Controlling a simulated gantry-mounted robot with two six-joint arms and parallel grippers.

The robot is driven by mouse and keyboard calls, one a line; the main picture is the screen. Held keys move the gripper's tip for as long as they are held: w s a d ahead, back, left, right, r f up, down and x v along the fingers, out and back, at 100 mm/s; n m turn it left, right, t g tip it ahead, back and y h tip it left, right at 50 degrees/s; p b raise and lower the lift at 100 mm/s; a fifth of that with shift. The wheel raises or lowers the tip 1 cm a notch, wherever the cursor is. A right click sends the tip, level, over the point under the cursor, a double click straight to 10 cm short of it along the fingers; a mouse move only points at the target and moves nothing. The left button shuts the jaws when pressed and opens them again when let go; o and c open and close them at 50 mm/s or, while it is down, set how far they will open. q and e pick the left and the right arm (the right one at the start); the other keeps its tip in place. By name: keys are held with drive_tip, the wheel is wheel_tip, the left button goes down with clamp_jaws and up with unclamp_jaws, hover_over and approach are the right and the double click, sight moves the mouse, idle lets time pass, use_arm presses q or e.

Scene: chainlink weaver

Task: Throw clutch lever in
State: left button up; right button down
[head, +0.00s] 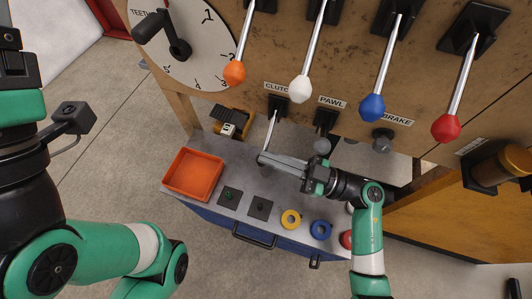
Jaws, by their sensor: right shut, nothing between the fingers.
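The clutch lever (271,130) is a thin silver rod coming down from a black mount under the CLUTCH label (276,87) in the head view. Its lower end meets the fingertips of my right gripper, so any knob there is hidden. My right gripper (262,158) is shut, its long grey fingers pointing left at the rod's lower end. I cannot tell whether they touch it. My left arm fills the left side, but its gripper fingers are out of view.
The pawl lever (322,145) and brake lever (383,145) stand to the right. Long levers with orange (235,73), white (301,89), blue (372,107) and red (446,128) knobs hang above. An orange tray (194,174) and coloured rings lie on the bench below.

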drive_tip(key=shift+d, duration=0.1)
drive_tip(key=p+v, duration=0.2)
drive_tip(key=v, duration=0.9)
drive_tip(key=shift+d+p, duration=0.3)
drive_tip(key=shift+p, duration=0.1)
